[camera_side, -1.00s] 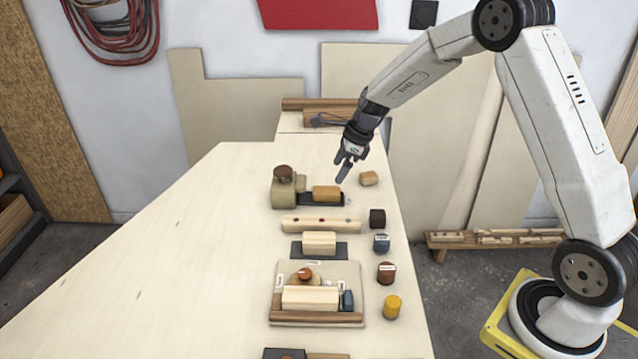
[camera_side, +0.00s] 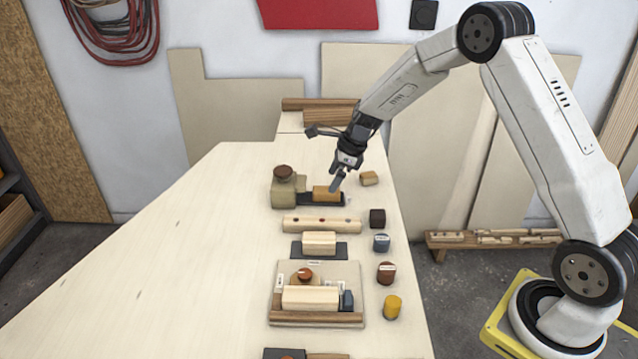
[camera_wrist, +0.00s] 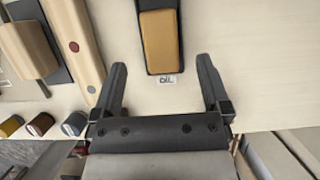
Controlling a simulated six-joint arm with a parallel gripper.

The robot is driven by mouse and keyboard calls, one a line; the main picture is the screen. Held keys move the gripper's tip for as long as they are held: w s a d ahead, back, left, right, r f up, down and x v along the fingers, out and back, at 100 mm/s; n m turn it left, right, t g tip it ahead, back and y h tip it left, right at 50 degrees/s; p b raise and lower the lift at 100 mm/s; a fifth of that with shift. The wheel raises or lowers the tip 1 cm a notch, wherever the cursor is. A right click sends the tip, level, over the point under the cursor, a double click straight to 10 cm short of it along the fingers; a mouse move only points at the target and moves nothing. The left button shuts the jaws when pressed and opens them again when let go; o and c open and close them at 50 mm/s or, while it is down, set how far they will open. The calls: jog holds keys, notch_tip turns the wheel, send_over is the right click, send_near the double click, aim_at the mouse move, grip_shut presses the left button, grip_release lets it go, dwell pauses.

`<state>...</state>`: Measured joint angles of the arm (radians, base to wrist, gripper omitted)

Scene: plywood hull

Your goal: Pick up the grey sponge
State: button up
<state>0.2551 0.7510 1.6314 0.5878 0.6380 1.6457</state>
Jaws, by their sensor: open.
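My gripper (camera_side: 337,187) is open and empty, pointing down at the right end of an amber block (camera_side: 325,193) in a dark tray. In the wrist view the fingers of my gripper (camera_wrist: 162,66) are spread wide, with the amber block (camera_wrist: 160,38) ahead between them and a small "OIL" label in front of it. No thing is plainly a grey sponge. A small grey-blue piece (camera_side: 381,243) stands near the table's right edge, apart from my gripper; it also shows at the left in the wrist view (camera_wrist: 74,124). I cannot tell whether it is the sponge.
A jar-like piece (camera_side: 284,190) stands left of the tray. Black (camera_side: 377,218), brown (camera_side: 386,273) and yellow (camera_side: 392,306) pieces line the right edge. A tan block (camera_side: 368,178) lies right of my gripper. A wooden bar (camera_side: 320,225) lies nearer. The table's left is clear.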

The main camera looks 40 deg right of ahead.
aim_at(326, 194)
jog(key=shift+x, duration=2.25)
grip_shut()
